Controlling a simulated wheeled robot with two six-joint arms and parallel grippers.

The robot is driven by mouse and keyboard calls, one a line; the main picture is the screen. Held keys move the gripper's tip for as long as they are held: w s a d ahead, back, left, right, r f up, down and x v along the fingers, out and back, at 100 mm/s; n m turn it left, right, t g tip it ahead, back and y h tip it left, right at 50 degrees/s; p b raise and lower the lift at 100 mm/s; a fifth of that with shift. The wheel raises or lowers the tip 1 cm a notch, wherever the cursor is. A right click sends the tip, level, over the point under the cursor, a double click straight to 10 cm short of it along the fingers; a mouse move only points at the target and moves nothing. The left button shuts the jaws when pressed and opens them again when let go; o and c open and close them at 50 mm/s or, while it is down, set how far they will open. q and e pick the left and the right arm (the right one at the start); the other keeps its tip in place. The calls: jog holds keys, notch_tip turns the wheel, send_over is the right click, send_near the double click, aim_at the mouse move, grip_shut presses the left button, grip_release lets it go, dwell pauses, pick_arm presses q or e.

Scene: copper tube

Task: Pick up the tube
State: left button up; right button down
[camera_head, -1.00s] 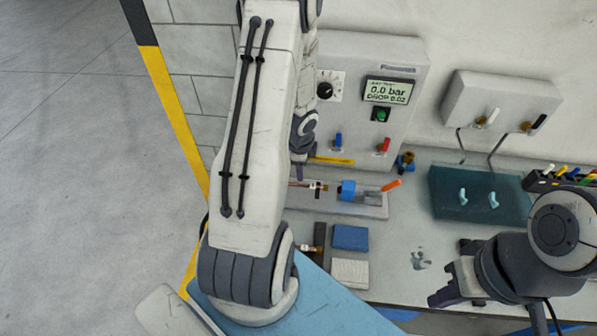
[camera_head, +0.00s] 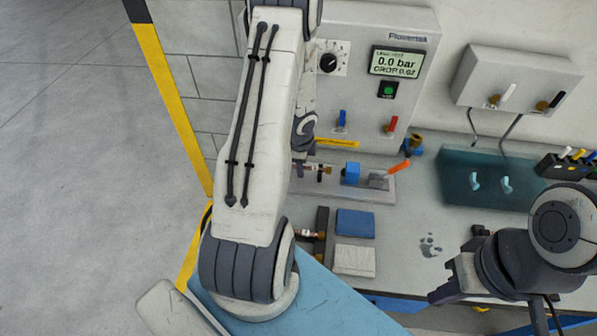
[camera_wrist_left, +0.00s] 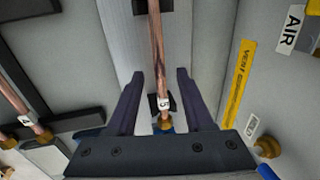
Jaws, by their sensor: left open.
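In the left wrist view a copper tube (camera_wrist_left: 155,40) with a white numbered tag (camera_wrist_left: 164,103) runs lengthwise between the two open fingers of my left gripper (camera_wrist_left: 158,88). Both fingers look apart from it. A second copper tube (camera_wrist_left: 14,97), tagged 4, lies to the left, outside the fingers.
A panel with a pressure display (camera_head: 396,62) and valves stands behind the tubes. A blue block (camera_head: 355,222) and a white block (camera_head: 354,260) lie in front. A teal mat (camera_head: 480,160) and a tool holder (camera_head: 568,163) are to the right.

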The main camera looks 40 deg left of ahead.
pick_arm(q)
grip_shut()
jog(key=shift+r, duration=0.15)
